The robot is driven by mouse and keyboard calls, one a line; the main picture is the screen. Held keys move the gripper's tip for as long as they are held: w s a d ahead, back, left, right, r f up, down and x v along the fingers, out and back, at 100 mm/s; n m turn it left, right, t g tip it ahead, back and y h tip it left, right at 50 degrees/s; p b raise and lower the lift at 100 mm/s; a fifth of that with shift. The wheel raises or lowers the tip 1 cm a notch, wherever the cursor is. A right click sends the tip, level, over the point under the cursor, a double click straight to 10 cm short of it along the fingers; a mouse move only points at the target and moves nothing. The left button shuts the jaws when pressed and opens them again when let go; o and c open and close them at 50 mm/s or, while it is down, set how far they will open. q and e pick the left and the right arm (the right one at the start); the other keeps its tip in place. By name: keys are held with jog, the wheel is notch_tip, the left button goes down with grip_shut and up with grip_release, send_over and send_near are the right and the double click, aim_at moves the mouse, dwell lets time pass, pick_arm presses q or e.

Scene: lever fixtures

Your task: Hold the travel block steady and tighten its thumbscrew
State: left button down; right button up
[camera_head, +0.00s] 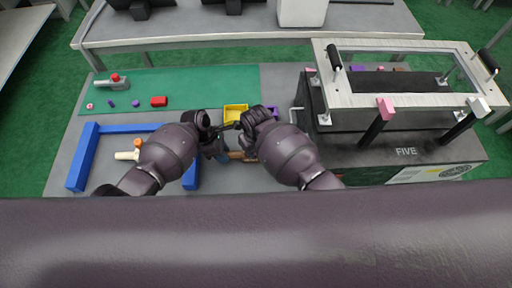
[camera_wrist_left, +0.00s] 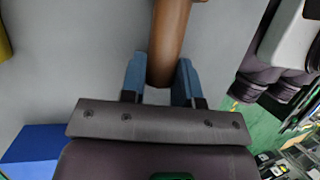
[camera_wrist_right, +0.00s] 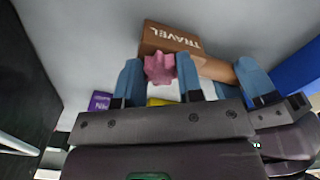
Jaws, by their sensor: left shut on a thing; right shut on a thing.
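The travel block (camera_wrist_right: 172,40) is a brown block marked TRAVEL in the right wrist view, with a brown rod-like handle (camera_wrist_right: 216,70) on its right. My left gripper (camera_wrist_left: 160,84) is shut on this handle (camera_wrist_left: 167,42) in the left wrist view. The pink lobed thumbscrew (camera_wrist_right: 160,68) stands on the block's near face. My right gripper (camera_wrist_right: 158,80) is shut on it, one blue finger on each side. In the head view my left gripper (camera_head: 222,153) and a sliver of the brown handle (camera_head: 238,156) show, while the thumbscrew is hidden by my arms.
A yellow tray (camera_head: 235,108) and a purple block (camera_head: 271,112) are just beyond the grippers. A blue frame (camera_head: 82,158) stands at left. Small red and purple parts lie on the green mat (camera_head: 205,88).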

dwell(0.5)
jog(key=o, duration=0.9)
jog(key=shift+o, duration=0.2)
notch_tip(320, 180, up, 12)
